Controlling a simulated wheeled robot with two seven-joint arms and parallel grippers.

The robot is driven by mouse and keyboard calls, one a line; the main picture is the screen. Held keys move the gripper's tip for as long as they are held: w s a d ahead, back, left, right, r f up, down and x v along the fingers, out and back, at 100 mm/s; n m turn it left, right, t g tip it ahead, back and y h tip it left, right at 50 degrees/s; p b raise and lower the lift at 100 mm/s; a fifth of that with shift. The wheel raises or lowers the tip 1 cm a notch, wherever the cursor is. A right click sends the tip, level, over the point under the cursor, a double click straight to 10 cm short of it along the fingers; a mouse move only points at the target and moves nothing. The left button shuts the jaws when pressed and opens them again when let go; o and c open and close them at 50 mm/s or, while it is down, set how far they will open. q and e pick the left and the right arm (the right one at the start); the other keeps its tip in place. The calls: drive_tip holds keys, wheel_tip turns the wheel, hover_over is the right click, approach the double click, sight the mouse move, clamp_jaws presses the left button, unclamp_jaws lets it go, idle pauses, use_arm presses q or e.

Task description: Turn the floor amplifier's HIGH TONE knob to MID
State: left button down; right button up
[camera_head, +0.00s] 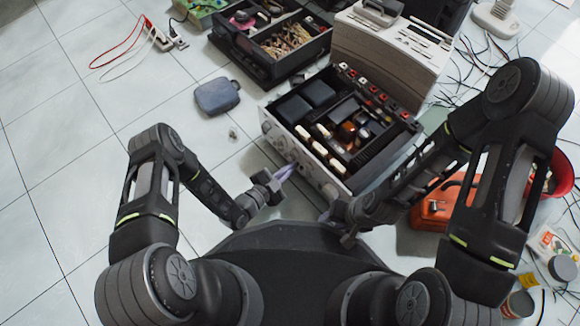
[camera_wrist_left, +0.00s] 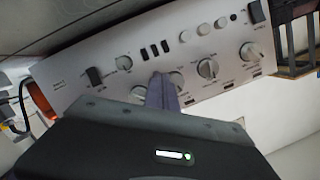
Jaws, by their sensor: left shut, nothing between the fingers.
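The floor amplifier (camera_head: 350,127) sits on the tiles with its top open and its silver front panel facing me. In the left wrist view the panel (camera_wrist_left: 78,70) carries a row of silver knobs, including a middle one (camera_wrist_left: 176,80), one right of it (camera_wrist_left: 208,68) and a far right one (camera_wrist_left: 250,52). The labels are too small to tell which is HIGH TONE. My left gripper (camera_head: 286,172) is shut and empty, its lavender fingertips (camera_wrist_left: 162,90) at the middle knob, partly hiding it. I cannot tell if they touch. My right gripper (camera_head: 328,216) is low at the panel's right end, mostly hidden by its arm.
A beige device (camera_head: 390,55) stands behind the amplifier. A black box of parts (camera_head: 262,65) and a blue-grey pouch (camera_head: 217,96) lie left. An orange case (camera_head: 440,208) and cables crowd the right.

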use_arm(q)
drive_tip(key=p+v, duration=0.2)
drive_tip(key=v, duration=0.5)
drive_tip(key=shift+s+p, duration=0.2)
drive_tip(key=shift+p, duration=0.15)
drive_tip(key=shift+a, duration=0.15)
